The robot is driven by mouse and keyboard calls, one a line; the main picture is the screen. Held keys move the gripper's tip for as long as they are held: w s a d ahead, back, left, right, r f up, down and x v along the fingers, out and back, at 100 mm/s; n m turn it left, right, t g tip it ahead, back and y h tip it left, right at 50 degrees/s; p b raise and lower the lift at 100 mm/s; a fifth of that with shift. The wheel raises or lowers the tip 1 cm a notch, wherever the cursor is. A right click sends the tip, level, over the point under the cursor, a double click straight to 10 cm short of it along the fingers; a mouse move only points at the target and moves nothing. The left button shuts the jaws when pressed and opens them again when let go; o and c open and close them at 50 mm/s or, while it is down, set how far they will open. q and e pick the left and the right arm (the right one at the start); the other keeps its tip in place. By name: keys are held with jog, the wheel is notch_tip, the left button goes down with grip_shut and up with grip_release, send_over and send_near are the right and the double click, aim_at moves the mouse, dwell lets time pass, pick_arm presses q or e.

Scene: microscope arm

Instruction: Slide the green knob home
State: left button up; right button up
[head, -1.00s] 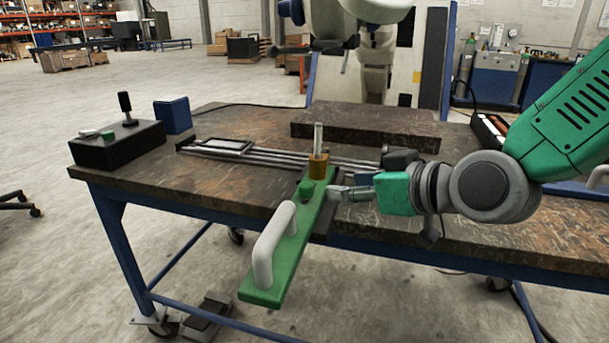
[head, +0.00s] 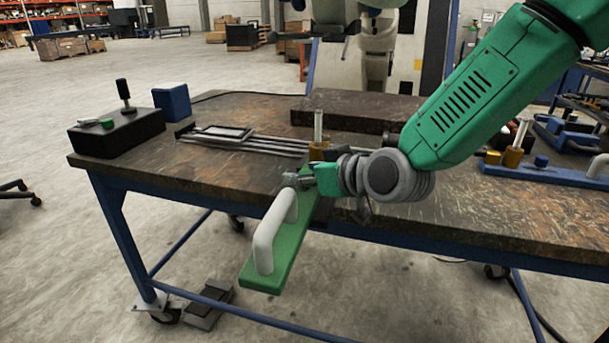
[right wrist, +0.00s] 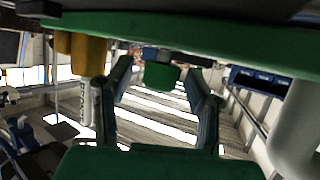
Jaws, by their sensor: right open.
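A long green plate (head: 278,255) with a pale upright handle (head: 270,235) juts over the table's front edge. A brass block (head: 318,152) with an upright metal pin stands at its far end. My right gripper (head: 292,181) is at the plate between handle and block and hides the knob in the head view. In the right wrist view the green knob (right wrist: 161,76) sits on the plate (right wrist: 220,38), between the two open fingers (right wrist: 160,85), with a gap on each side. My left gripper is not in view.
A black box (head: 118,138) with a stick and a blue block (head: 172,101) stand at the table's left. Rails with a frame (head: 222,135) lie behind the plate, and a dark slab (head: 355,112) at the back. A blue plate (head: 545,171) with a blue knob lies at right.

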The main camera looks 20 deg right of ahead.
jog(key=shift+d, duration=0.1)
jog(key=shift+c, duration=0.3)
grip_shut()
jog(key=shift+w+d+p, duration=0.3)
jog(key=shift+w+d, duration=0.15)
jog(key=shift+w, duration=0.3)
jog(key=shift+w+d+p, duration=0.3)
jog(key=shift+w+d, duration=0.15)
jog(key=shift+w, duration=0.25)
jog(key=shift+o, duration=0.3)
grip_release()
jog(key=shift+s, duration=0.1)
jog(key=v, duration=1.1)
jog(key=shift+s+d, duration=0.25)
jog(key=shift+s, duration=0.1)
